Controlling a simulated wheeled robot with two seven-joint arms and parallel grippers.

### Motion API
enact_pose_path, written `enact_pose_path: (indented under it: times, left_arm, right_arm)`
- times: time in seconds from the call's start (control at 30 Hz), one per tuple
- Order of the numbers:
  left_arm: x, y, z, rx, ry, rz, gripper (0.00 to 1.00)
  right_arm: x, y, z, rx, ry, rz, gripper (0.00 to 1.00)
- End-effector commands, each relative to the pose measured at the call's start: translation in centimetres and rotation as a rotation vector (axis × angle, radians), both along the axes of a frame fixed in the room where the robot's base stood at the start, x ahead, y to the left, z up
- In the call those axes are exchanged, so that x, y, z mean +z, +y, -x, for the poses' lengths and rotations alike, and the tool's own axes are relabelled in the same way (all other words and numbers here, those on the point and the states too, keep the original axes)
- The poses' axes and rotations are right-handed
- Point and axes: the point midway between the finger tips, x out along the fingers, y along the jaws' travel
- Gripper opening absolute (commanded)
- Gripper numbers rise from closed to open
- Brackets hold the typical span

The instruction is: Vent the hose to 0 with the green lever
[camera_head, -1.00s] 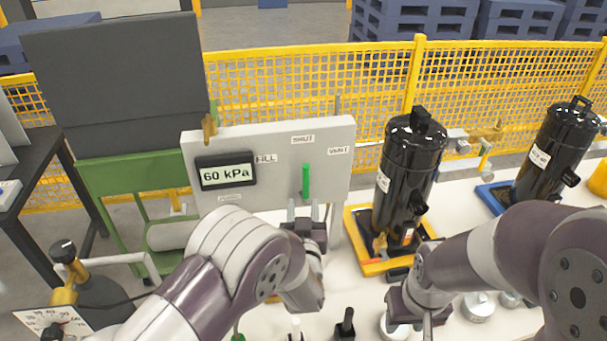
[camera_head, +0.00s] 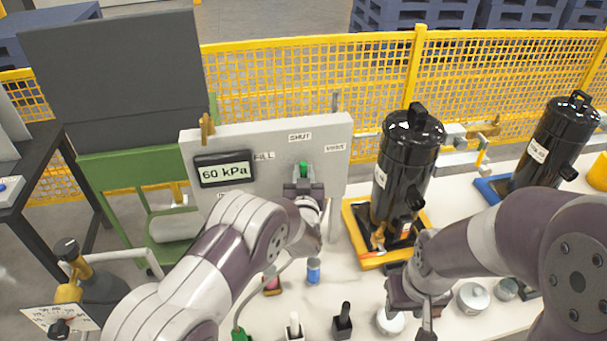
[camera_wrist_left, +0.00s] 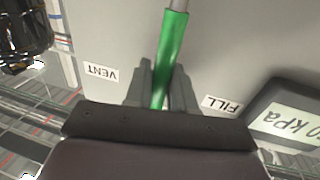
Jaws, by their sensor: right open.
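The green lever (camera_head: 304,169) stands on the grey panel (camera_head: 250,140), below the SHUT label (camera_head: 300,137). FILL (camera_head: 264,155) is to its left and VENT (camera_head: 335,147) to its right. The panel's display (camera_head: 223,171) reads 60 kPa. My left gripper (camera_head: 304,184) is at the lever, hiding its lower part. In the left wrist view the green lever (camera_wrist_left: 171,50) passes between the two fingers; whether they press on it I cannot tell. My right gripper (camera_head: 427,318) is open, low over the table at right, partly hidden by its wrist.
A black compressor (camera_head: 407,165) stands on a yellow tray (camera_head: 362,243) right of the panel. A second black tank (camera_head: 556,140) stands farther right. Round silver parts (camera_head: 472,298), a blue-topped cylinder (camera_head: 313,271) and dark-handled items (camera_head: 343,318) are on the white table. A yellow fence runs behind.

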Motion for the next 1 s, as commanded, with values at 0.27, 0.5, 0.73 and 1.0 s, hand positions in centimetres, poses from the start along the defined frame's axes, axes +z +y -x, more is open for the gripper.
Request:
enact_pose_path:
  times: [0.27,0.5,0.73,1.0]
  left_arm:
    - [0.0,-0.1,0.0,0.001,0.002,-0.012,0.0]
    - [-0.1,-1.0,-0.1,-0.001,0.019,-0.103,0.0]
    - [-0.5,-2.6,-0.4,-0.001,0.057,-0.285,0.0]
    - [-1.2,-4.5,-0.8,-0.003,0.104,-0.521,0.0]
  right_arm:
    - [-0.1,0.0,0.0,0.0,0.0,0.0,0.43]
    - [-0.6,0.0,0.0,0.0,0.0,0.0,0.43]
    - [-1.3,0.0,0.0,0.0,0.0,0.0,0.43]
    - [-1.3,0.0,0.0,0.0,0.0,0.0,0.43]
